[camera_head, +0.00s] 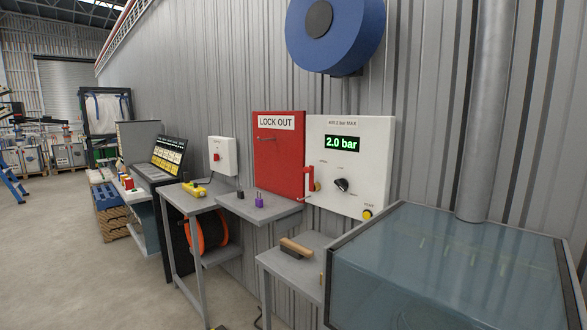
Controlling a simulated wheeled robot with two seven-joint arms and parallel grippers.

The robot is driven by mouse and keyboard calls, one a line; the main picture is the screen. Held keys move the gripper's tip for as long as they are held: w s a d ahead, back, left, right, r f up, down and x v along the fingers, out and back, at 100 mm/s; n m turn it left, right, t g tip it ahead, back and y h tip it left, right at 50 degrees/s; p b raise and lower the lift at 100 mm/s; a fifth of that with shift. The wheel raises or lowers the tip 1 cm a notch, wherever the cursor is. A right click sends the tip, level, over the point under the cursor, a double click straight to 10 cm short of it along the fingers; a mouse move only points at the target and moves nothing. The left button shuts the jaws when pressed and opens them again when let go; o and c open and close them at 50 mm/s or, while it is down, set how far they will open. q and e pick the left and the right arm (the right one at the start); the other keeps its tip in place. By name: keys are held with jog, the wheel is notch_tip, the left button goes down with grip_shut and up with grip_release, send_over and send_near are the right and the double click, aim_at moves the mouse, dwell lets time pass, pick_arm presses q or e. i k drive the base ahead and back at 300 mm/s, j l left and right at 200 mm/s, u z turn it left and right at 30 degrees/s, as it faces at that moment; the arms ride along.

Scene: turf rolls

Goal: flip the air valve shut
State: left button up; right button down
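A white air panel (375,150) is fixed to the ribbed wall, right of centre. Its green display (343,142) reads 2.0 bar. A red lever (308,182) stands roughly upright at the panel's lower left, beside a small brass-coloured part (317,186); it looks like the air valve's handle. A black knob (342,185) sits right of it, and a yellow button (367,214) is at the lower right corner. The small labels are too fine to read surely. Neither of my grippers is in view.
A red LOCK OUT cabinet (278,160) adjoins the panel on the left. Below are a grey shelf (258,211) and a small table with a wooden-handled brush (296,247). A clear-topped tank (450,265) fills the lower right, under a vertical pipe (487,110). Floor at left is open.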

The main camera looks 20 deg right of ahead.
aim_at(310, 170)
jog(key=i+j, duration=0.15)
jog(key=i, duration=0.3)
jog(key=i+j+z, duration=0.1)
jog(key=i, duration=0.3)
jog(key=i+j+z, duration=0.1)
jog(key=i+j, duration=0.2)
jog(key=i, duration=0.15)
jog(key=i+j, duration=0.25)
jog(key=i, duration=0.15)
